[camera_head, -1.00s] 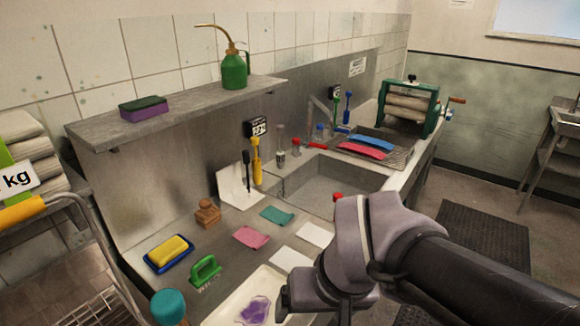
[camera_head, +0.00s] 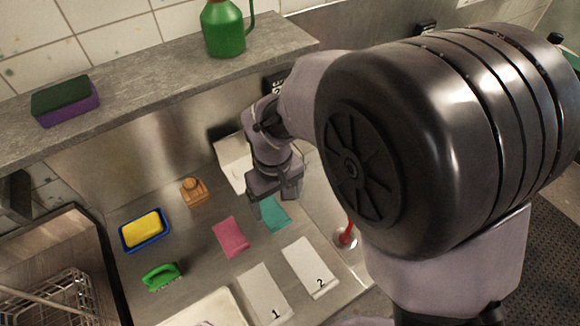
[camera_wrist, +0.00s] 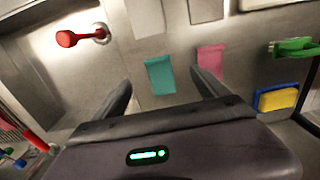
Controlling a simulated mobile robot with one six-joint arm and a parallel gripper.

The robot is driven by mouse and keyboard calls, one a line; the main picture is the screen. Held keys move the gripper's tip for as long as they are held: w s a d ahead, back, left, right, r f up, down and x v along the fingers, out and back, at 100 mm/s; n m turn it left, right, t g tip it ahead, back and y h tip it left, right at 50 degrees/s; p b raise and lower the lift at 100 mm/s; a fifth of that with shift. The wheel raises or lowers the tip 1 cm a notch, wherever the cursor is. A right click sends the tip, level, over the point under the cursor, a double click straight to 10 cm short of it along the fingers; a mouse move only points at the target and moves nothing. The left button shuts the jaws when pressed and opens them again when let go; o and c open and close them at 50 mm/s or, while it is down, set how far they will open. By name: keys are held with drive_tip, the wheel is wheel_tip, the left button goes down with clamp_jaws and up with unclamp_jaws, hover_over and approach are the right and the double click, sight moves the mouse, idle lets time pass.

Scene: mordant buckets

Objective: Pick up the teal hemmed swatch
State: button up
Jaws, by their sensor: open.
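The teal swatch (camera_head: 274,214) lies flat on the steel counter in the head view, to the right of a pink swatch (camera_head: 231,237). My gripper (camera_head: 275,194) is above the counter by the teal swatch's far edge and covers part of it in that view. In the wrist view the teal swatch (camera_wrist: 159,75) shows between the tips of my open fingers (camera_wrist: 165,88), beyond them and apart from them. The pink swatch (camera_wrist: 211,62) lies just right of the right finger there. Nothing is held.
Two white cards marked 1 (camera_head: 262,293) and 2 (camera_head: 310,267) lie in front. A red-handled tool (camera_head: 347,236) is at the right. A wooden block (camera_head: 193,191), a yellow sponge in a blue dish (camera_head: 143,229) and a green brush (camera_head: 161,276) stand left. A shelf (camera_head: 150,75) overhangs behind.

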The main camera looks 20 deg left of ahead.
drive_tip(key=b, duration=0.2)
hover_over(280, 223)
drive_tip(key=f, duration=0.4)
drive_tip(key=s+f, duration=0.1)
drive_tip(key=f, duration=0.1)
drive_tip(key=shift+f, duration=0.4)
drive_tip(key=f, duration=0.3)
drive_tip(key=w+f+b, duration=0.1)
drive_tip(key=f, duration=0.1)
drive_tip(key=shift+w+f+b, duration=0.1)
drive_tip(key=shift+f+b, duration=0.2)
drive_tip(key=shift+f, duration=0.1)
drive_tip(key=shift+r, duration=0.1)
drive_tip(key=shift+c, duration=1.4)
drive_tip(key=c, duration=1.1)
drive_tip(key=shift+c, duration=0.2)
